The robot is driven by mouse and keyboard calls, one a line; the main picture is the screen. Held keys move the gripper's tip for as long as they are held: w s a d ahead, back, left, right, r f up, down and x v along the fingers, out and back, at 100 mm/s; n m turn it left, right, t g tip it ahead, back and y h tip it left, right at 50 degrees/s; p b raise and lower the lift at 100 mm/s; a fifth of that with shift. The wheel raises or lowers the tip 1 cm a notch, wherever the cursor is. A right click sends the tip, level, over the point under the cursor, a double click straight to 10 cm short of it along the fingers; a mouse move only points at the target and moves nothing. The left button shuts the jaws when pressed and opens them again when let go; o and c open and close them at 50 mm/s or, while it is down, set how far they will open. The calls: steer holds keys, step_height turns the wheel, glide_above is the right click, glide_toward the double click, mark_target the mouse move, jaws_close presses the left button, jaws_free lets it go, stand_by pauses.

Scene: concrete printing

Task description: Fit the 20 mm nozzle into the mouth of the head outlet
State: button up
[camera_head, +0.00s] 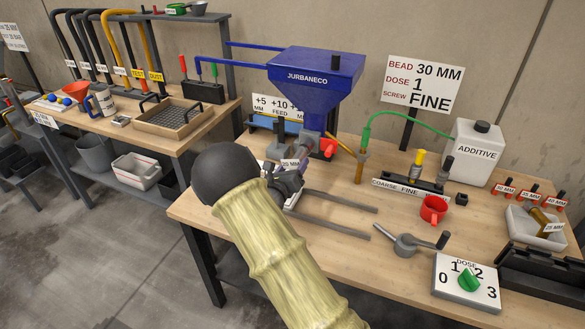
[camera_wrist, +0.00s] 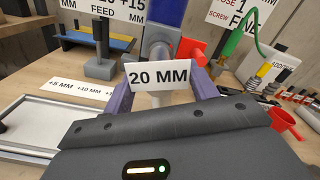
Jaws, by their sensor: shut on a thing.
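The 20 mm nozzle is mostly hidden; its white "20 MM" tag (camera_wrist: 158,75) faces me in the wrist view and shows small in the head view (camera_head: 290,163). My gripper (camera_wrist: 162,97) is shut on the nozzle, with a purple-grey finger on each side. In the head view, my gripper (camera_head: 287,182) is just below and in front of the head outlet (camera_head: 309,141), the grey piece under the blue JURBANECO hopper (camera_head: 316,75). In the wrist view, the tag and fingers cover the outlet's mouth. I cannot tell whether nozzle and outlet touch.
A red part (camera_head: 328,147) sits right beside the outlet. Two grey rails (camera_head: 340,202) lie in front. A hose stand (camera_head: 361,160), red mug (camera_head: 433,209), grey crank (camera_head: 405,245), dose dial box (camera_head: 466,284) and white tray (camera_head: 530,232) with a tagged nozzle stand to the right.

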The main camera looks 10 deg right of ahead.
steer(key=m+b, duration=0.3)
steer(key=shift+f, duration=0.1)
steer(key=o, duration=1.2)
steer(key=shift+r, duration=0.2)
steer(key=shift+f, duration=0.1)
steer(key=shift+s+a, duration=0.2)
steer(key=shift+s, duration=0.05)
steer(key=v, duration=1.6)
steer(key=shift+s, duration=0.4)
steer(key=shift+a, duration=0.1)
